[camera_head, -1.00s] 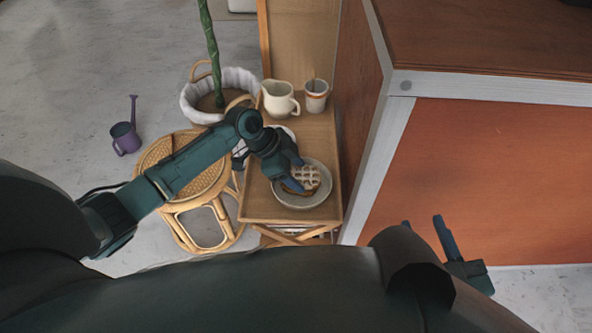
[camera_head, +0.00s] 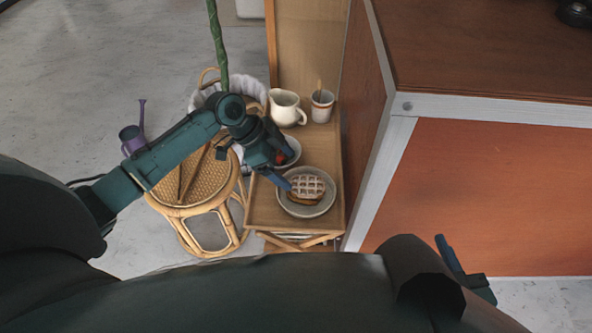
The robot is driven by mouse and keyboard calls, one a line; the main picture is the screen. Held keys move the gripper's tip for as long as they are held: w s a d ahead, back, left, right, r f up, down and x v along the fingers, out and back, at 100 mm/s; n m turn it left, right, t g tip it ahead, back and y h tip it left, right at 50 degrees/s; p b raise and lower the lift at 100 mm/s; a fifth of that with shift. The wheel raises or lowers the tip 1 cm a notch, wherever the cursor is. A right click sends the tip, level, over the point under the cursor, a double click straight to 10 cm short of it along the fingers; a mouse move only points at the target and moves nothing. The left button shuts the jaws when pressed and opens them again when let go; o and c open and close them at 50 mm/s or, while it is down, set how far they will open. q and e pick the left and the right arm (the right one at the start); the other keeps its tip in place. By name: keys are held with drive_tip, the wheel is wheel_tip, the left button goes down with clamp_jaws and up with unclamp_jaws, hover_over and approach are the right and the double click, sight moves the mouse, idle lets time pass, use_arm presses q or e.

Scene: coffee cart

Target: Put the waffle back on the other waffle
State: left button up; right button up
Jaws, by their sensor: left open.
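A waffle with a pale lattice top (camera_head: 308,183) lies on the round grey plate (camera_head: 327,207) on the small wooden side table. A browner edge shows under its near side, which looks like the other waffle (camera_head: 304,201), mostly hidden. The top waffle looks roughly flat on it. My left gripper (camera_head: 285,169) is open and empty just left of the plate, one blue fingertip near the plate's left rim. My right gripper (camera_head: 449,254) is at the lower right, far from the plate. Only one of its fingers shows clearly.
Behind the plate stand a small bowl with something red (camera_head: 290,152), a cream jug (camera_head: 286,108) and a cup (camera_head: 321,105). A rattan stool (camera_head: 205,180) is left of the side table (camera_head: 268,218). The orange cart (camera_head: 480,190) closes off the right.

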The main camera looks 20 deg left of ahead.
use_arm(q)
drive_tip(key=s+d+f+n+t, duration=0.1)
drive_tip(key=s+d+n+t, duration=0.25)
drive_tip(key=s+d, duration=0.4)
drive_tip(key=s+a+r+n+t+y, duration=0.1)
drive_tip(key=s+r+n+t, duration=0.5)
drive_tip(key=s+r+t, duration=0.2)
wheel_tip(320, 180, up, 2)
drive_tip(key=shift+s+r+p, duration=0.1)
drive_tip(key=shift+s+p, duration=0.15)
drive_tip(key=shift+p, duration=0.1)
use_arm(e)
drive_tip(key=shift+s+g, duration=0.2)
drive_tip(key=shift+g, duration=0.2)
